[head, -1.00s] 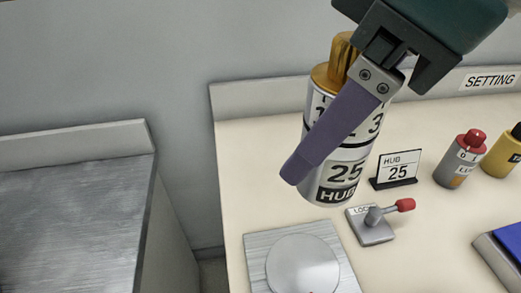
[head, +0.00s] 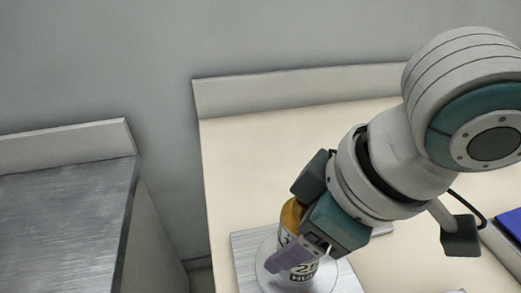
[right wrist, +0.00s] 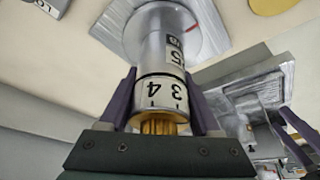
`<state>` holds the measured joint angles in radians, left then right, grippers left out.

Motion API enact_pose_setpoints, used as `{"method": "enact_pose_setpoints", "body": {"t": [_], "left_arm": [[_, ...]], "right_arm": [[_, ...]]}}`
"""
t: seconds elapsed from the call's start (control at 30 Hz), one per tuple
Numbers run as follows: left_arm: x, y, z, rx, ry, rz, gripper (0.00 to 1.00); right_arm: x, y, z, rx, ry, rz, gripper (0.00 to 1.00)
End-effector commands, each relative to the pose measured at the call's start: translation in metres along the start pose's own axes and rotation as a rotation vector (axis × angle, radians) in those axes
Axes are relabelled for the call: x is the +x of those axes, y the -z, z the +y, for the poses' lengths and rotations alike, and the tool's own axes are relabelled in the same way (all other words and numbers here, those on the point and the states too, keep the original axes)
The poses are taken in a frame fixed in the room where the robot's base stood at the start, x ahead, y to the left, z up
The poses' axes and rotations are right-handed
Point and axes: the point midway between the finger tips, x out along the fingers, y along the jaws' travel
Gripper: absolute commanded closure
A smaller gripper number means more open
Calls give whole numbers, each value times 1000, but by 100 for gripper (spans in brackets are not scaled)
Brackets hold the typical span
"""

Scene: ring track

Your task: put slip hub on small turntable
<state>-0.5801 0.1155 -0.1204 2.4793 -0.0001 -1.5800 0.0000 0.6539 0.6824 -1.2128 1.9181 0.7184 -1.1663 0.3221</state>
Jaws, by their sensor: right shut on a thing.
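The hub is over the round disc of the small turntable (head: 326,278), which sits on a grey square plate. In the right wrist view the hub (right wrist: 160,50) stands between my two purple fingers (right wrist: 162,108), its far end at the disc. I cannot tell whether it touches the disc. My arm hides part of the hub and the lock lever. My left gripper is not in view.
The cream table (head: 260,160) has a raised back edge (head: 290,92). A blue-topped item (head: 511,222) is at the right edge. A grey metal counter (head: 60,215) stands at the left, across a gap. The table's back left part is clear.

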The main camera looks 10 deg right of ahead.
Motion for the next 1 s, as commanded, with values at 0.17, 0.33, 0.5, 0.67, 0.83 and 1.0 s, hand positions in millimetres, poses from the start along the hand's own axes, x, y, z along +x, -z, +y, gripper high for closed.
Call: {"method": "enact_pose_setpoints", "body": {"t": [0.17, 0.33, 0.5, 0.67, 0.83, 1.0], "left_arm": [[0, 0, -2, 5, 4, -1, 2], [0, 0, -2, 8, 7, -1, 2], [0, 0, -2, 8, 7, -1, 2], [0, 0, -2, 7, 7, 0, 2], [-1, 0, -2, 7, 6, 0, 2], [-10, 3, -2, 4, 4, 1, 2]], "right_arm": [[-1, 1, 0, 0, 0, 2, 100], [2, 0, 0, 0, 1, 1, 29], [2, 0, 0, 0, 1, 1, 10], [1, 0, 0, 0, 0, 1, 6], [-1, 1, 0, -1, -1, 1, 6], [-27, 2, 1, -1, -1, 2, 6]]}}
